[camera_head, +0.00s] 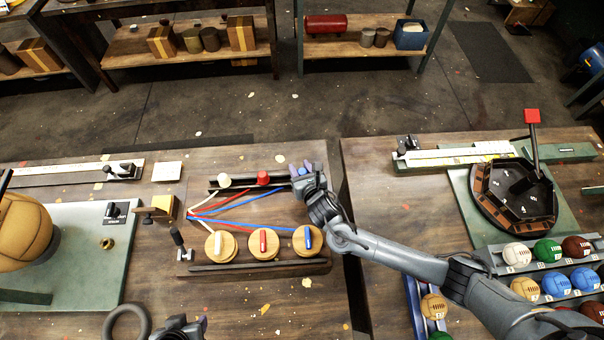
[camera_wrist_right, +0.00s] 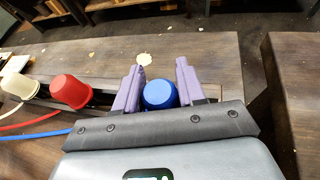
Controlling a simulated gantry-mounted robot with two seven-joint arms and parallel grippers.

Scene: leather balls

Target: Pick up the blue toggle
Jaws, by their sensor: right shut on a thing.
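The blue toggle (camera_wrist_right: 160,95), a rounded blue piece, sits between the purple fingers of my right gripper (camera_wrist_right: 160,78) in the right wrist view. In the head view my right gripper (camera_head: 306,170) is shut on it at the right end of the dark rail. A little of the toggle's blue (camera_head: 303,171) shows there between the fingers. Its lower part is hidden, so I cannot tell whether it touches the rail. Part of what appears to be my left gripper (camera_head: 184,326) shows at the bottom edge; its fingers are not clear.
A red toggle (camera_head: 263,177) and a white toggle (camera_head: 224,180) stand left of it on the rail. Coloured strands (camera_head: 235,205) fan across the board. Three wooden discs (camera_head: 221,244) carry white, red and blue bars in front. A gap separates the right bench (camera_head: 375,215).

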